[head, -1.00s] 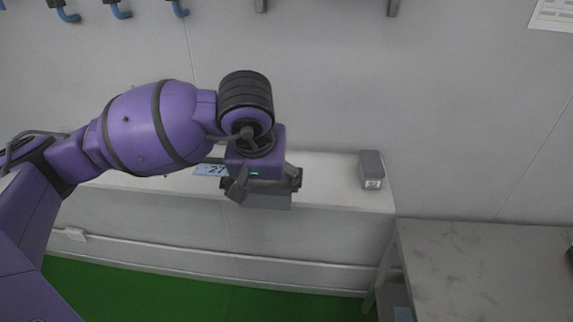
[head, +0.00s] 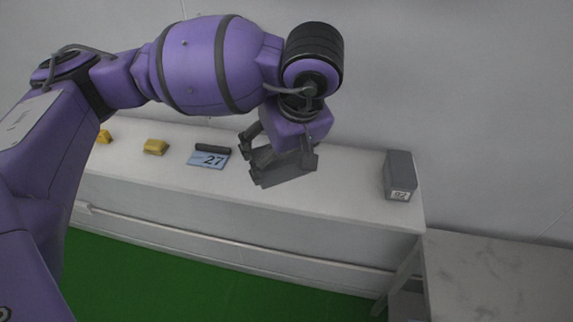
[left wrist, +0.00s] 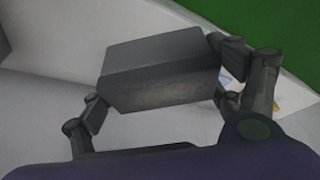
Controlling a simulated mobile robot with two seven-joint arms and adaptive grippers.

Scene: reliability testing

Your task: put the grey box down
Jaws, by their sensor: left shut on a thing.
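My left gripper (head: 280,152) is shut on a grey box (head: 285,172), held tilted over the white shelf (head: 345,205). In the left wrist view the grey box (left wrist: 158,72) fills the space between the two dark fingers, one at each end. In the head view the gripper hides the box's upper part. I cannot tell how high the box is above the shelf. My right gripper is not in view.
A second grey box (head: 400,175) with a white label stands at the shelf's right end. A blue sign reading 27 (head: 208,159), a black bar (head: 212,148) and yellow blocks (head: 155,146) lie to the left. A marbled table (head: 490,280) is at lower right. Shelf between sign and second box looks clear.

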